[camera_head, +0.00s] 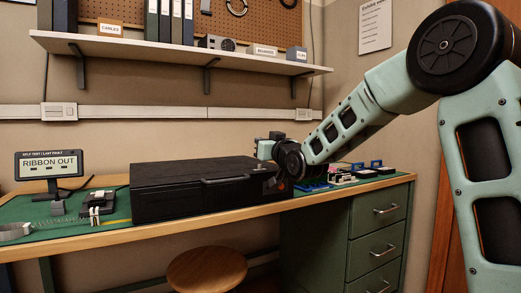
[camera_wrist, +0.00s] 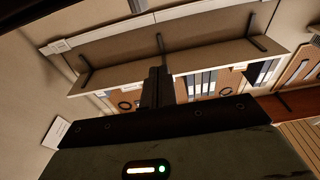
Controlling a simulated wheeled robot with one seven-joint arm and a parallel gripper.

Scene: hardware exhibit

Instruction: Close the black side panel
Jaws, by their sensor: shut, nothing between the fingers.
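A black box-shaped machine (camera_head: 165,205) with a handle-like bar on its front stands on the green-topped bench. Its top looks flat. I cannot pick out the black side panel as a separate part, and the machine's right end is partly hidden by my wrist. The machine is not recognisable in that view.
A small screen reading RIBBON OUT (camera_head: 50,164) stands at the left. Small parts (camera_head: 95,203) lie left of the machine, and blue and white parts (camera_head: 345,175) lie right of it. A shelf (camera_head: 190,50) hangs above. A round stool (camera_head: 206,270) stands in front of the bench.

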